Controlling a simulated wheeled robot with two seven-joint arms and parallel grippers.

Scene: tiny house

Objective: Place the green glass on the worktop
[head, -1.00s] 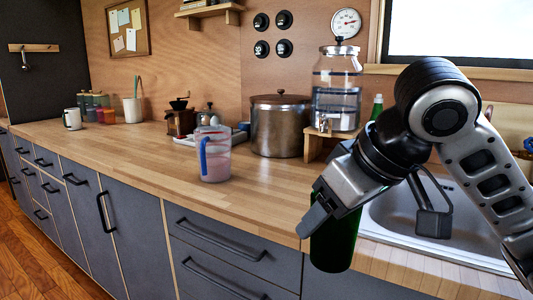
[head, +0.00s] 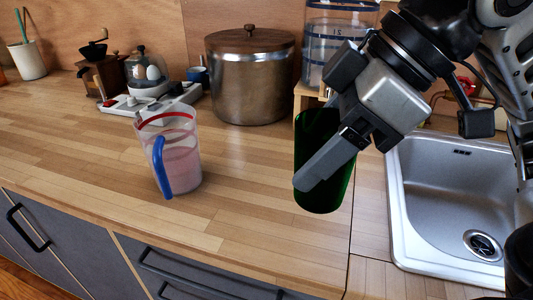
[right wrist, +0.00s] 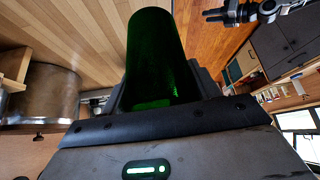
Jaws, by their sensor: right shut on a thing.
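The green glass (head: 322,190) is dark green and roughly upright in the head view. My right gripper (head: 318,170) is shut on it, with one finger across its near side. The glass appears over the front part of the wooden worktop (head: 245,235), left of the sink; I cannot tell whether its base touches the wood. In the right wrist view the green glass (right wrist: 155,50) is between the fingers.
A measuring jug (head: 180,160) with pink contents and a blue handle stands to the left. A metal pot (head: 248,85) and a glass dispenser (head: 325,45) are behind. The sink (head: 450,190) is on the right. Bare worktop lies between jug and glass.

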